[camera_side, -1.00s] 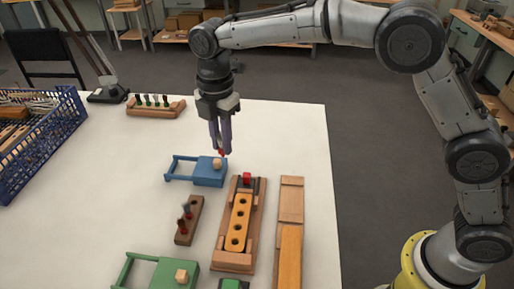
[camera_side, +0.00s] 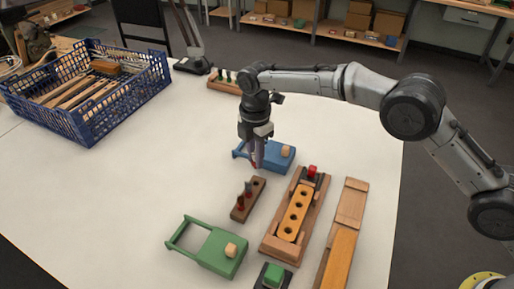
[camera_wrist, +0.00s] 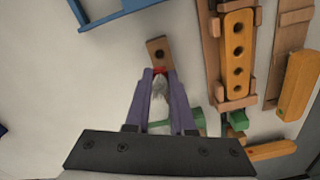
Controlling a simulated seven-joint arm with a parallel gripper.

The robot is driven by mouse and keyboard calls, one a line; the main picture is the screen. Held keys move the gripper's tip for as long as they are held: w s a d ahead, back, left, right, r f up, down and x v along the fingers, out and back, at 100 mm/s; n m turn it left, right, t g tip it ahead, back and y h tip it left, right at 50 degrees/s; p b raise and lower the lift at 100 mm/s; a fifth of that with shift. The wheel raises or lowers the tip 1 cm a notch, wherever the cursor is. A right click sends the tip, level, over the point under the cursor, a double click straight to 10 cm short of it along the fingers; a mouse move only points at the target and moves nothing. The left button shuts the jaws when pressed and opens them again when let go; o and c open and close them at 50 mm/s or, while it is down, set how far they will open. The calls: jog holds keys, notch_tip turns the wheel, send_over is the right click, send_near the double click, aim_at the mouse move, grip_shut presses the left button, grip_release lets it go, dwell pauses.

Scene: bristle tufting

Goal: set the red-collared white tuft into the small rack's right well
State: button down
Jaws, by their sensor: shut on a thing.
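My gripper (camera_side: 257,162) is shut on the white tuft (camera_wrist: 160,88), which sits between the two purple fingers in the wrist view. The tuft's red collar (camera_wrist: 160,71) shows at the fingertips; in the side view only a bit of red shows there. The small brown rack (camera_side: 241,212) stands on the table just below and in front of the gripper. Its far-end well (camera_wrist: 159,54) looks empty in the wrist view, just beyond the collar. Two dark, red-collared tufts (camera_side: 244,194) stand in its other wells. The tuft appears above the rack, apart from it.
A blue handled block (camera_side: 281,153) is close behind the gripper. A wooden fixture with a holed orange bar (camera_side: 295,212) stands right of the rack, a green handled block (camera_side: 222,252) in front. A blue crate (camera_side: 90,125) is at left. White table is clear between.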

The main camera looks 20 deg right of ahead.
jog(key=shift+f, duration=2.8)
jog(key=shift+f, duration=1)
dwell(0.8)
jog(key=shift+c, duration=1.6)
grip_release()
jog(key=shift+r, duration=0.1)
jog(key=shift+r, duration=3.45)
